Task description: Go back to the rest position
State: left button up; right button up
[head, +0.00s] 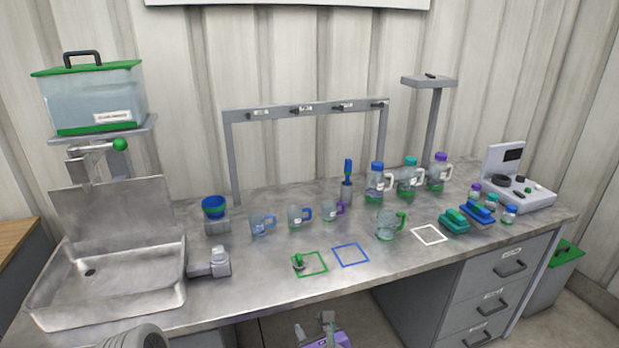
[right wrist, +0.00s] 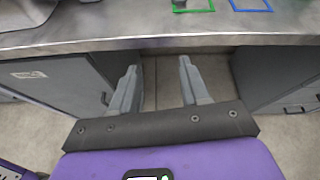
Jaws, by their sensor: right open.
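My right gripper (head: 314,326) shows at the bottom edge of the head view, below the bench's front edge. In the right wrist view its two grey fingers (right wrist: 158,78) stand apart with nothing between them, and floor shows in the gap. It touches nothing that I can see. My left gripper is not in view; only a grey rounded part of my own body shows at the bottom left of the head view.
The metal bench (head: 270,278) has a sink (head: 110,285) at left. Drawers (head: 490,300) are below right. Open floor lies under the bench's middle.

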jog(key=s+d+f+n+g+p, duration=0.1)
jog(key=d+f+n+g, duration=0.1)
jog(key=f+n, duration=0.5)
jog(key=s+d+f+n+g+p, duration=0.1)
jog(key=d+f+n+g, duration=0.3)
jog(key=f, duration=0.5)
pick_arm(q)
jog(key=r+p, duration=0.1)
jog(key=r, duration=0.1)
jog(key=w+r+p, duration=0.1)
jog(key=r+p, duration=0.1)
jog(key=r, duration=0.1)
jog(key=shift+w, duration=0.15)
pick_arm(e)
jog(key=s+d+f+n+g, duration=0.3)
jog(key=s+f+n+g, duration=0.2)
jog(key=s+f+n, duration=0.8)
jog(key=s+n, duration=0.3)
jog(key=n, duration=0.1)
jog(key=shift+s+g, duration=0.15)
jog(key=shift+g, duration=0.25)
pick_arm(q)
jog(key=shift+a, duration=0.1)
